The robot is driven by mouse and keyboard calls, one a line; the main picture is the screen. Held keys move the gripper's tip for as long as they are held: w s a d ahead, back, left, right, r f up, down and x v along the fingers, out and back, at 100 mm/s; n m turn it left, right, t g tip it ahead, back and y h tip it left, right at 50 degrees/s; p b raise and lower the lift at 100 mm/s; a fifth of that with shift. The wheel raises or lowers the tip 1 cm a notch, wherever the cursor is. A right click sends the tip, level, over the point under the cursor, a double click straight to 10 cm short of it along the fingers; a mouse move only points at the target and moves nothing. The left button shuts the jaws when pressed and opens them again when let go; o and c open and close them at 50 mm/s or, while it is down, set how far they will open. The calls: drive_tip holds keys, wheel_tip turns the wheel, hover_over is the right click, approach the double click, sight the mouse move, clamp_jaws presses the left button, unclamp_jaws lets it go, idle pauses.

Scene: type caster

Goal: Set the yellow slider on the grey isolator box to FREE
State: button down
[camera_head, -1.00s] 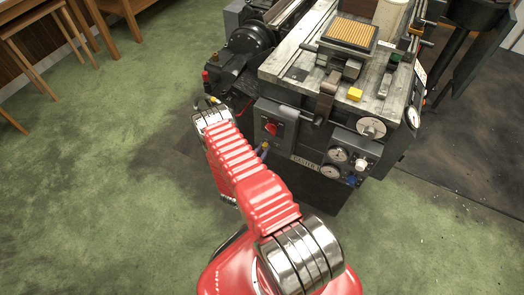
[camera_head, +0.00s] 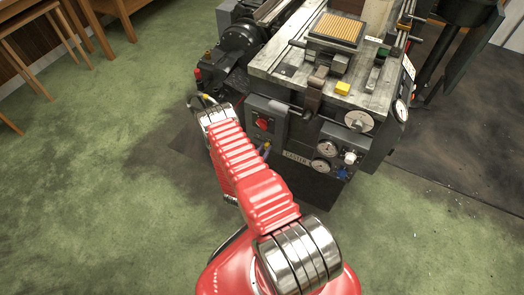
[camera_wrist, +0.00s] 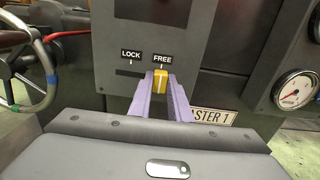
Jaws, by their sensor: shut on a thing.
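The grey isolator box (camera_head: 268,118) is on the front of the machine, with a red knob (camera_head: 264,124) on its face. In the wrist view its lower panel (camera_wrist: 135,30) carries a LOCK label (camera_wrist: 131,55) on the left and a FREE label (camera_wrist: 163,58) on the right. The yellow slider (camera_wrist: 160,82) stands directly below FREE, at the right end of a dark slot (camera_wrist: 128,73). My gripper (camera_wrist: 161,90) has its two purple fingers on either side of the slider, shut on it. In the head view the fingertips (camera_head: 265,147) show small at the box's lower edge.
A dial gauge (camera_wrist: 294,90) and a name plate (camera_wrist: 212,116) are to the right of the fingers. A handwheel (camera_wrist: 25,65) is at the left. The caster's table (camera_head: 290,68) holds a yellow block (camera_head: 343,88). Green floor is open at the left.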

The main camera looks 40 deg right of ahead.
drive_tip(key=c, duration=2)
unclamp_jaws()
drive_tip(key=shift+s+d, duration=0.2)
drive_tip(key=shift+s, duration=0.25)
drive_tip(key=o, duration=0.3)
drive_tip(key=shift+w, duration=0.1)
drive_tip(key=shift+o, duration=0.3)
drive_tip(key=shift+w+a, duration=0.1)
drive_tip(key=shift+a, duration=0.1)
drive_tip(key=shift+a, duration=0.5)
drive_tip(key=v, duration=1.2)
drive_tip(key=shift+s+a, duration=0.25)
